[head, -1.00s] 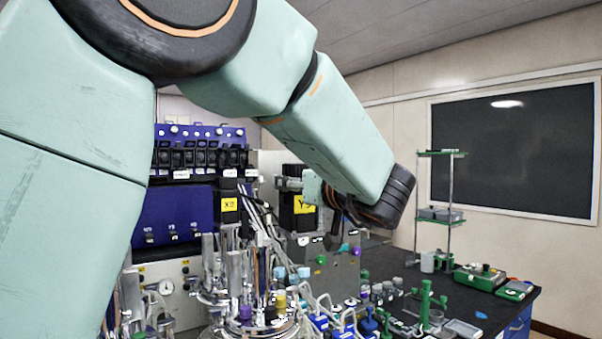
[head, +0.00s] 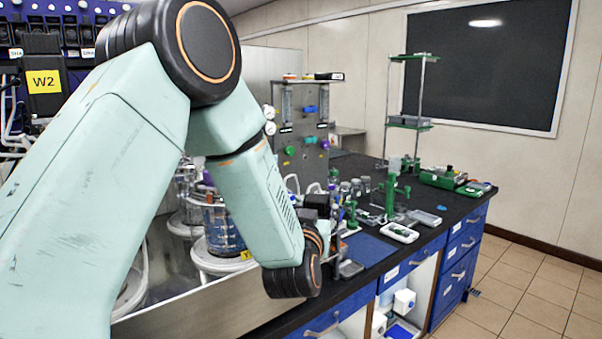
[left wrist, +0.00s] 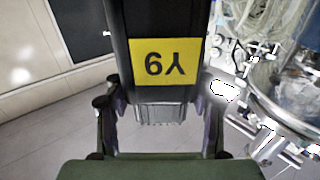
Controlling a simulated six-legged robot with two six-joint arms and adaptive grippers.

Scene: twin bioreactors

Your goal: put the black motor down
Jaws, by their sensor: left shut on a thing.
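The black motor (left wrist: 155,22) fills the upper middle of the left wrist view, with a yellow label that reads Y9 upside down. My left gripper (left wrist: 160,112) is shut on it, one finger on each side. A metallic ribbed piece shows below the label, between the fingers. In the head view my left forearm reaches down to the bench front, and the gripper is mostly hidden behind the wrist. A dark shape just beyond the wrist may be the motor, but I cannot tell clearly. My right gripper is not in view.
A blue mat (head: 367,250) lies on the black bench (head: 432,232) right of my wrist. A white tray (head: 400,232), green stands and small jars stand behind it. A glass vessel (head: 222,228) stands left of my forearm. A green two-tier rack (head: 410,124) stands farther back.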

